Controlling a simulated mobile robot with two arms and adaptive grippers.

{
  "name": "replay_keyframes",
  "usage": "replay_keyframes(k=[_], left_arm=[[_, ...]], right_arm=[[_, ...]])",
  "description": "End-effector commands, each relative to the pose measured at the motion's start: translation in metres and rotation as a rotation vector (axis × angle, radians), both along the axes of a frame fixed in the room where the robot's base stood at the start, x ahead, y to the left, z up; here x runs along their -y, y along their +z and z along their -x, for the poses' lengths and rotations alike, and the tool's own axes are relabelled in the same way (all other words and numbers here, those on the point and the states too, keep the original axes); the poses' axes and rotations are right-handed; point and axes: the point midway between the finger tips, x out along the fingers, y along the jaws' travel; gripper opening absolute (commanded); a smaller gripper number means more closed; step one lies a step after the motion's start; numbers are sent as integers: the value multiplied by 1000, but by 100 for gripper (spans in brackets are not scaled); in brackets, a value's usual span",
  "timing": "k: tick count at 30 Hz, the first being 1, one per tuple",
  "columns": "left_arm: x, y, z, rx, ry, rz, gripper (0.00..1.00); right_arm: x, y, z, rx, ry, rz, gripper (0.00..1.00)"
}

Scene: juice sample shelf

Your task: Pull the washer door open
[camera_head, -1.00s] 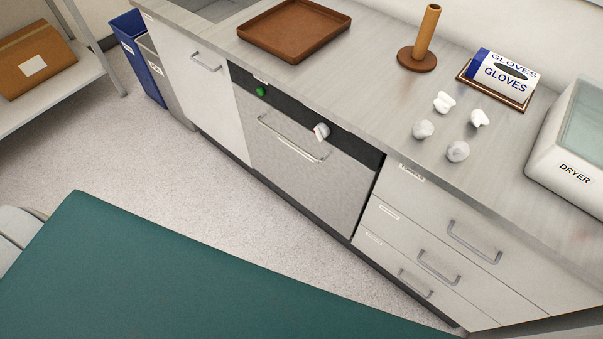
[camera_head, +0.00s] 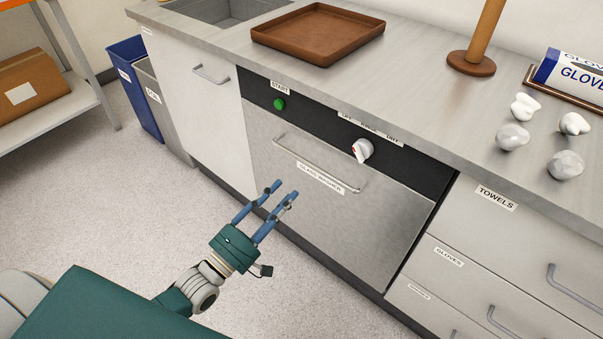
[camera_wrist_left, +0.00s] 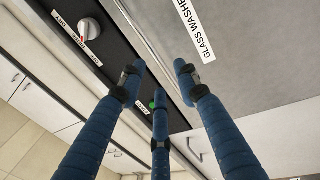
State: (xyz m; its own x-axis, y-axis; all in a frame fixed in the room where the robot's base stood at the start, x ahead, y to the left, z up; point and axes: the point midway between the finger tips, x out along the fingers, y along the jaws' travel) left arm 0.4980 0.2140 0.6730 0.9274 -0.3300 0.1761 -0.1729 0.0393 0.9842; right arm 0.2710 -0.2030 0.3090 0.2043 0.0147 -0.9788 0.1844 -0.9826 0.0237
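The glass washer door (camera_head: 335,220) is a grey metal front panel under the counter, and it is closed. Its thin bar handle (camera_head: 318,165) runs across the upper part, with a "GLASS WASHER" label on it or just below. Above it is a black strip with a green start button (camera_head: 279,103) and a white dial (camera_head: 362,150). My left gripper (camera_head: 278,193) has blue fingers spread apart and empty, in front of the door, below and left of the handle's middle. In the left wrist view the fingers (camera_wrist_left: 155,85) are apart, with the label and dial beyond. My right gripper is not in view.
The counter holds a brown tray (camera_head: 318,34), a wooden post on a round base (camera_head: 470,63), a gloves box (camera_head: 575,76) and several white crumpled pieces (camera_head: 512,136). Drawers (camera_head: 470,250) stand right of the washer, bins (camera_head: 137,72) at left. The floor in front is clear.

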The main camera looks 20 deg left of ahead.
Motion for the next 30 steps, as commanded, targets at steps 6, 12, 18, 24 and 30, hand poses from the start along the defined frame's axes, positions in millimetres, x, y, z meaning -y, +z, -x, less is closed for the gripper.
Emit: replay_keyframes(k=[6,12,18,24,30], left_arm=[[9,15,-18,16,-12,33,32],[22,22,-54,16,-11,32,32],[33,27,-84,13,-11,31,32],[38,29,-97,11,-11,29,32],[38,29,-99,10,-11,28,32]], right_arm=[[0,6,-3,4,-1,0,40],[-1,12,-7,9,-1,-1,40],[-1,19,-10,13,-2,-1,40],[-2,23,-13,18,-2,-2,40],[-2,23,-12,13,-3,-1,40]])
